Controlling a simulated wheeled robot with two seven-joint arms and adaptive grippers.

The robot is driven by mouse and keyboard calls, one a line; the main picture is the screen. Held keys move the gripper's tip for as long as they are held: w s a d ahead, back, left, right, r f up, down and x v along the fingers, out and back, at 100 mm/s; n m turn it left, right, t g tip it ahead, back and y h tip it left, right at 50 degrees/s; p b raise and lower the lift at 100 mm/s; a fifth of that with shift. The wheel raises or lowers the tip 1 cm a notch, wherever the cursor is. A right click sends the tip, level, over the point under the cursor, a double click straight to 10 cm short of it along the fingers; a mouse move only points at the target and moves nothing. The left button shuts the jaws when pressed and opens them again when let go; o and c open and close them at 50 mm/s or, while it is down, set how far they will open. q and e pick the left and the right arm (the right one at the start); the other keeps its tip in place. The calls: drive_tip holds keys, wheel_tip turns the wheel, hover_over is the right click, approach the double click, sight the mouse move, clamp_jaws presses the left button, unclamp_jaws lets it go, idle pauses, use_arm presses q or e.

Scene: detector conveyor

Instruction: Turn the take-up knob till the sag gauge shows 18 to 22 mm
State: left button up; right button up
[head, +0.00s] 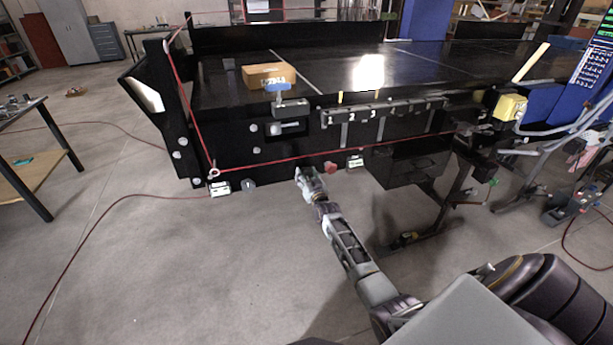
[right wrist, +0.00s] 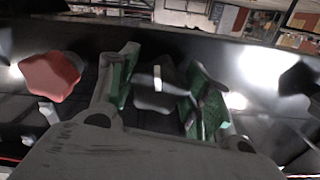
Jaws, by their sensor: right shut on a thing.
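My right gripper (head: 308,180) is at the lower front edge of the black conveyor (head: 230,85). In the right wrist view its green-padded fingers (right wrist: 162,90) are shut on a dark knob (right wrist: 158,82) with a white mark, which I take to be the take-up knob. The gripper hides this knob in the head view. On the conveyor's front, a small window (head: 287,128) with a light part inside may be the sag gauge; no reading is legible. My left gripper is not in view.
A red knob (head: 330,167) sits close beside the gripper; it also shows in the right wrist view (right wrist: 50,77). Another dark knob (head: 249,183) is to the left. A red cord (head: 265,161) runs along the conveyor front. A cardboard box (head: 268,76) lies on the belt.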

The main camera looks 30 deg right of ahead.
drive_tip(key=m, duration=0.4)
drive_tip(key=shift+a+m, duration=0.1)
drive_tip(key=shift+m, duration=0.2)
drive_tip(key=shift+m+b, duration=0.4)
drive_tip(key=shift+m, duration=1.6)
drive_tip(key=o, duration=1)
drive_tip(key=shift+o, duration=0.2)
drive_tip(key=shift+r, duration=0.1)
drive_tip(key=shift+s+a, duration=0.1)
drive_tip(key=shift+s, duration=0.05)
drive_tip(key=v, duration=1.1)
drive_tip(key=shift+s, duration=0.35)
drive_tip(key=shift+a, duration=0.15)
